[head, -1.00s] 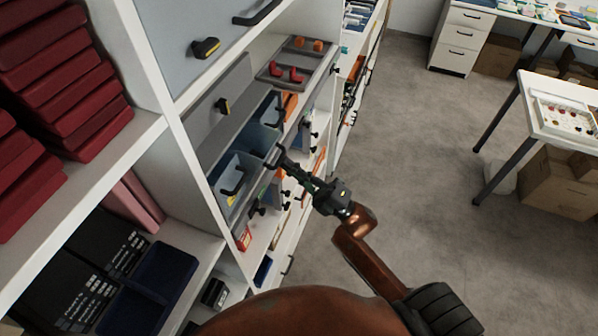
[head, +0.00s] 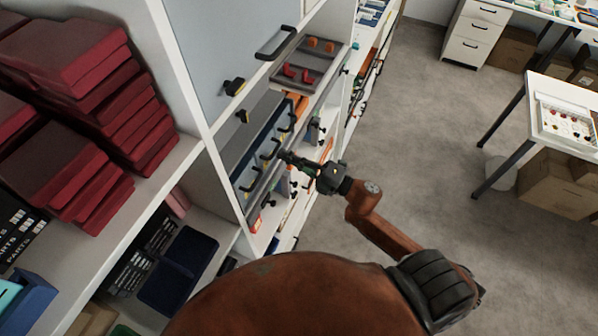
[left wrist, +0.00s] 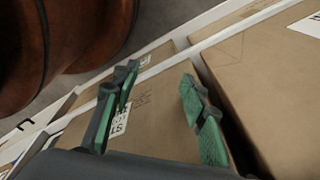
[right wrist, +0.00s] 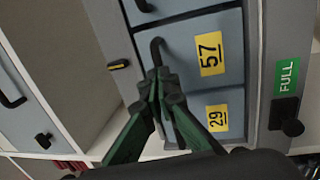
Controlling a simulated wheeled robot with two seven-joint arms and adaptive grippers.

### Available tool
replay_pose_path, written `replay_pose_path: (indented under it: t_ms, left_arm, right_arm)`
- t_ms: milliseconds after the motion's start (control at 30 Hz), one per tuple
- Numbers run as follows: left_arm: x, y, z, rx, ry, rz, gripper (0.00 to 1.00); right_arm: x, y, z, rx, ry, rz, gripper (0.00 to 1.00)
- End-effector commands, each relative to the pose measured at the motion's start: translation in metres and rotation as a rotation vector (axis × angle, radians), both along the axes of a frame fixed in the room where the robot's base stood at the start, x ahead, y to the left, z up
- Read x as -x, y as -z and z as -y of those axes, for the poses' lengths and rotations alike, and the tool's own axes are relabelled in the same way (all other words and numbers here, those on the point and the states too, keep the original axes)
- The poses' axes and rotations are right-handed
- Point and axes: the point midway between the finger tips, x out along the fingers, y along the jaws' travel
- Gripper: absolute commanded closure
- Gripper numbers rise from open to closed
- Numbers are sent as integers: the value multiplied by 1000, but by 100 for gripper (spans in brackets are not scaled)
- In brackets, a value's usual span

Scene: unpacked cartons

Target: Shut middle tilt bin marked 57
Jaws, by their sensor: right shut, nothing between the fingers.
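The middle tilt bin marked 57 (right wrist: 203,50) has a blue-grey face, a black handle and a yellow label in the right wrist view. Its face looks upright and about level with the neighbouring bin marked 29 (right wrist: 212,117). In the head view it is the middle (head: 268,143) of a row of bins in the shelf. My right gripper (right wrist: 160,78) is shut and empty, its fingertips right at the handle of bin 57; whether they touch is unclear. It also shows in the head view (head: 283,157). My left gripper (left wrist: 158,92) is open, over a cardboard box (left wrist: 165,125).
A green FULL label (right wrist: 287,76) and a black knob (right wrist: 291,127) are beside the bins. A grey tray with red and orange parts (head: 305,62) lies above the bins. Dark red boxes (head: 90,60) fill the left shelf.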

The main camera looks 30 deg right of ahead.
Motion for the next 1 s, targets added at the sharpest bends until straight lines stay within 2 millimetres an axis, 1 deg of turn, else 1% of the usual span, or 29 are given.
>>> replay_pose_path:
  t_ms: [33,200,767,867,1000]
  left_arm:
    - [0,-5,0,0,0,0,60]
    - [0,-10,0,0,0,0,60]
    - [0,-10,0,0,0,0,60]
    - [0,-8,0,0,0,0,60]
    - [0,-4,0,0,0,0,60]
  right_arm:
    - [0,-2,1,6,3,-8,100]
    - [0,-2,4,15,12,-22,100]
    - [1,-1,5,18,13,-24,100]
    - [4,1,7,17,9,-24,100]
    - [14,7,16,19,0,-26,100]
